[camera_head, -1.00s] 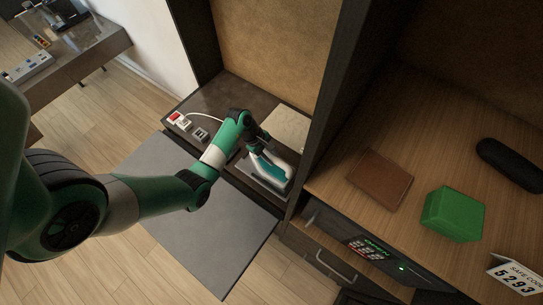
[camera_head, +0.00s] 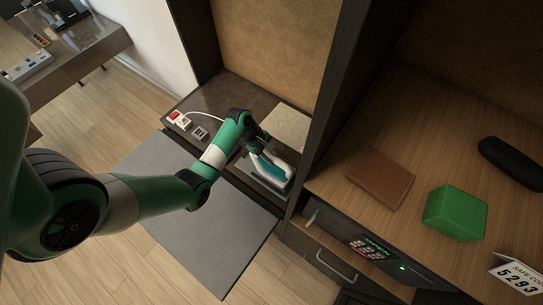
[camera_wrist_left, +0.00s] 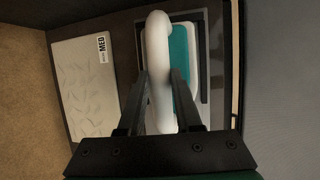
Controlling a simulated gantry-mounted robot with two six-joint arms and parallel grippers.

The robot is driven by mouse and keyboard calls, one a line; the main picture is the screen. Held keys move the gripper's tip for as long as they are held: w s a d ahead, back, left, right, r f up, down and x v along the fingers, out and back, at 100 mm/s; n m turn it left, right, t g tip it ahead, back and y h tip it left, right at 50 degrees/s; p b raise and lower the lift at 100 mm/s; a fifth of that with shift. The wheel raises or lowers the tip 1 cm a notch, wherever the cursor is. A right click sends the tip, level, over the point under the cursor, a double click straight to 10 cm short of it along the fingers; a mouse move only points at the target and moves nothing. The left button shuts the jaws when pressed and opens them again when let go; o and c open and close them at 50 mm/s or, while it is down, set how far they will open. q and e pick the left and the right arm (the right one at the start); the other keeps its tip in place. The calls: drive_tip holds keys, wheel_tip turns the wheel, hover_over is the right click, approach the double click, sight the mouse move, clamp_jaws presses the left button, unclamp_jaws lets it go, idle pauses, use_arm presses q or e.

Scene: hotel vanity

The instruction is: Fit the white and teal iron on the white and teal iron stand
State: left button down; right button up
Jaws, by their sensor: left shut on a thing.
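The white and teal iron (camera_head: 271,168) is in the lower alcove, at the end of my left arm. It also shows in the left wrist view (camera_wrist_left: 181,60), where my left gripper (camera_wrist_left: 160,95) is shut on its white handle (camera_wrist_left: 158,70). In the head view my left gripper (camera_head: 258,143) is at the top of the iron. A grey plate-like surface (camera_head: 258,180) shows around the iron's base, also in the wrist view (camera_wrist_left: 204,60). The iron hides most of it, and I cannot tell whether the two touch. My right gripper is not in view.
A pale patterned panel marked MED (camera_wrist_left: 84,85) lies beside the iron. Switches and a socket (camera_head: 183,122) with a white cord are at the alcove's left. A dark upright divider (camera_head: 335,110) stands right of the iron. A grey board (camera_head: 195,225) extends in front.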

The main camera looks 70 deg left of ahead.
use_arm(q)
drive_tip(key=shift+f, duration=0.2)
drive_tip(key=c, duration=0.6)
unclamp_jaws()
drive_tip(key=shift+w+a, duration=0.1)
drive_tip(key=shift+o, duration=0.4)
drive_tip(key=shift+f, duration=0.1)
drive_tip(key=p+v, duration=0.2)
drive_tip(key=v, duration=0.9)
drive_tip(key=shift+r, duration=0.35)
